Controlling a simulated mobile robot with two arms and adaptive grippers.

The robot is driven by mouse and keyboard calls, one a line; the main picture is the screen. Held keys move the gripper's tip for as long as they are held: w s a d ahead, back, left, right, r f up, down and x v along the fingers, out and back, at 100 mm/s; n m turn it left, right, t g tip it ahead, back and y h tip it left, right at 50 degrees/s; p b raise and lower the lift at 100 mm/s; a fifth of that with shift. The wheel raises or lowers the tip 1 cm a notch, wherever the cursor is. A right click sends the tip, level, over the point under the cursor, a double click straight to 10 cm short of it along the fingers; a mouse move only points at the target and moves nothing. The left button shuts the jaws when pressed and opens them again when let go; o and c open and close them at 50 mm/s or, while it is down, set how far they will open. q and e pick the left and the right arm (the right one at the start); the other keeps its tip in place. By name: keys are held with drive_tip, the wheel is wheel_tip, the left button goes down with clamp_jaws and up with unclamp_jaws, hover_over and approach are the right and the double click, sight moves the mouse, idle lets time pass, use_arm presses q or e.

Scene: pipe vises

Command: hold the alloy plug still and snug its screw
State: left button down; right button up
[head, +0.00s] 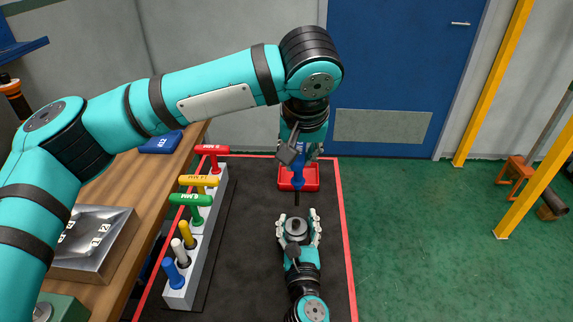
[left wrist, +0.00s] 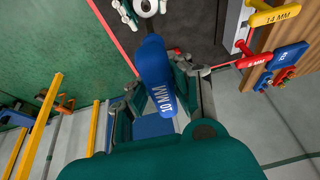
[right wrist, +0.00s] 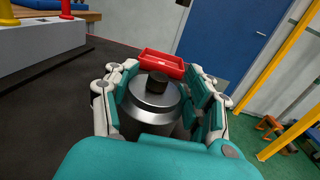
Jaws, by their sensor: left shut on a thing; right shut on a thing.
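The alloy plug (head: 296,229) is a grey metal cylinder with a dark round screw (right wrist: 157,80) on top. My right gripper (head: 298,236) is shut on it, fingers on both sides, and it stands upright in the right wrist view (right wrist: 152,108). My left gripper (head: 301,152) is shut on a blue driver (head: 299,174), marked 10 MM in the left wrist view (left wrist: 157,78). Its dark shaft points down, and its tip shows just beyond the plug in the head view. No contact between tip and screw can be made out.
A grey rack (head: 208,240) on the left holds red, yellow, green, white and blue tools. A red tray (head: 307,184) lies behind the plug. A wooden bench (head: 180,160) with a metal box (head: 95,240) is farther left. The dark mat right of the plug is clear.

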sight(295, 179)
use_arm(q)
drive_tip(key=shift+f, duration=0.15)
drive_tip(key=shift+f, duration=2.2)
drive_tip(key=shift+f, duration=0.7)
drive_tip(key=shift+a+f, duration=0.1)
drive_tip(key=shift+f, duration=0.15)
idle(0.6)
drive_tip(key=m+h, duration=0.1)
drive_tip(key=m, duration=0.2)
drive_tip(key=m+h, duration=0.1)
drive_tip(key=m, duration=0.2)
drive_tip(key=shift+f+g, duration=0.15)
drive_tip(key=shift+g, duration=0.15)
drive_tip(key=m+h, duration=0.1)
drive_tip(key=m, duration=0.2)
drive_tip(key=m+g, duration=0.1)
drive_tip(key=m, duration=0.2)
drive_tip(key=shift+g+h, duration=0.3)
drive_tip(key=shift+h, duration=0.1)
